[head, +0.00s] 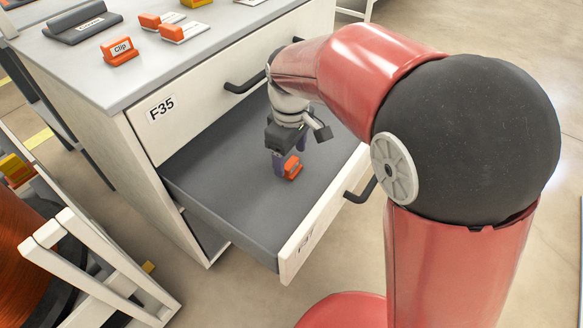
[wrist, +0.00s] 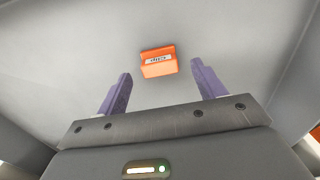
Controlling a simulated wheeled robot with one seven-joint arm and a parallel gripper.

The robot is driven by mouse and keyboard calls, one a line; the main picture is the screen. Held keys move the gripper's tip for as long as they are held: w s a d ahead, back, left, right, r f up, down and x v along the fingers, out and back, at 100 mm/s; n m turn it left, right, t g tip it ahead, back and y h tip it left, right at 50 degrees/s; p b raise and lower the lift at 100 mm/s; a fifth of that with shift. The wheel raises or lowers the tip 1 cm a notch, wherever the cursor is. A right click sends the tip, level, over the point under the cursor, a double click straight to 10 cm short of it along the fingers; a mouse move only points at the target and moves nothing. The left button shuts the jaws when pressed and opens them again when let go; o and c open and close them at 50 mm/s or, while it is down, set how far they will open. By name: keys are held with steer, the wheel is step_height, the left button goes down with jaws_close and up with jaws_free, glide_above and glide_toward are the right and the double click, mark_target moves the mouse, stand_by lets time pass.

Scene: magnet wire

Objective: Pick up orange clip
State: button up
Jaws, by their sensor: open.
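An orange clip (head: 292,168) with a light label lies on the bare floor of an open drawer (head: 225,190). In the wrist view the clip (wrist: 158,63) is a little beyond the fingertips, roughly centred between them. My gripper (head: 284,164) reaches down into the drawer at the clip. In the wrist view its two purple fingers (wrist: 161,72) are spread apart with nothing between them. In the head view a finger is beside the clip on its left; whether they touch cannot be told.
Another orange clip (head: 119,50), further orange clips and a dark grey block (head: 83,25) stand on the cabinet top (head: 100,88). The drawer's front panel (head: 318,225) and side walls surround my gripper. A white frame with a copper spool (head: 22,248) stands at the left.

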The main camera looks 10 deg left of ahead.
step_height(320, 180, down, 2)
steer(key=shift+f, duration=0.15)
steer(key=c, duration=1.1)
